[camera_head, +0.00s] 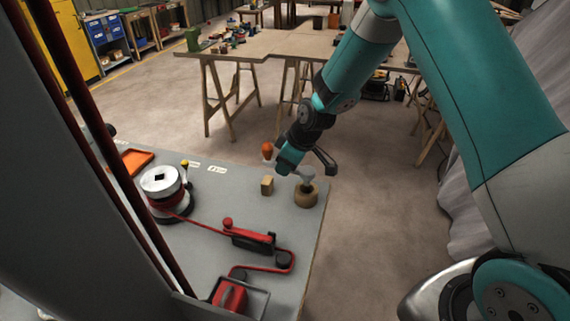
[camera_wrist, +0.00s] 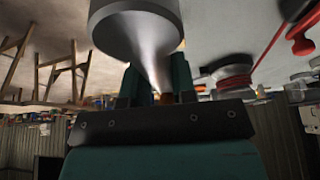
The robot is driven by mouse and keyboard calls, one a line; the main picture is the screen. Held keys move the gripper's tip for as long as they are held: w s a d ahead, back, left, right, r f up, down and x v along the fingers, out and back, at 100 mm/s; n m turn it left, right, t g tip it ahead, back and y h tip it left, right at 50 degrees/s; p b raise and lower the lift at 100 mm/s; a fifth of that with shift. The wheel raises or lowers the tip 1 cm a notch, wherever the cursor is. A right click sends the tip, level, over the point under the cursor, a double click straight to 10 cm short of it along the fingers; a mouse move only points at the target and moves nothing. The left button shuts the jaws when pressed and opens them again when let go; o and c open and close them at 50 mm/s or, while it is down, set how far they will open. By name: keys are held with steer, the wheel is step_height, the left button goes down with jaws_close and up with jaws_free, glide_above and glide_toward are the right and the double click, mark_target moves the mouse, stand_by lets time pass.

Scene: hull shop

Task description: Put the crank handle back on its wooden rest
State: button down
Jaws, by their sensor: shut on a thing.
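My gripper (camera_head: 290,166) is over the far right corner of the grey bench. In the wrist view the fingers (camera_wrist: 154,88) are shut on the narrow neck of a silver flared piece, which I take as the crank handle (camera_wrist: 140,30). Its wide end fills the top of that view. In the head view a pale grey end (camera_head: 307,173) shows right of the gripper, just above the round wooden rest (camera_head: 306,196). I cannot tell whether they touch. An orange knob (camera_head: 267,150) shows left of the gripper; whether it belongs to the handle is unclear.
A small wooden block (camera_head: 267,186) stands left of the rest. A silver winch drum (camera_head: 161,181) with red line is farther left, and a red-and-black fitting (camera_head: 248,237) lies in front. An orange tray (camera_head: 136,159) is at the far left. Open floor lies right of the bench.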

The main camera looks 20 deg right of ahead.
steer(key=shift+f+b, duration=0.35)
steer(key=shift+f, duration=0.1)
stand_by(0.8)
steer(key=shift+f+b, duration=0.35)
steer(key=shift+f, duration=0.05)
steer(key=shift+f+b, duration=1.05)
steer(key=shift+f, duration=0.25)
stand_by(1.3)
stand_by(0.3)
steer(key=shift+c, duration=2.3)
jaws_free()
steer(key=shift+r+p, duration=2.75)
steer(key=shift+r, duration=1.25)
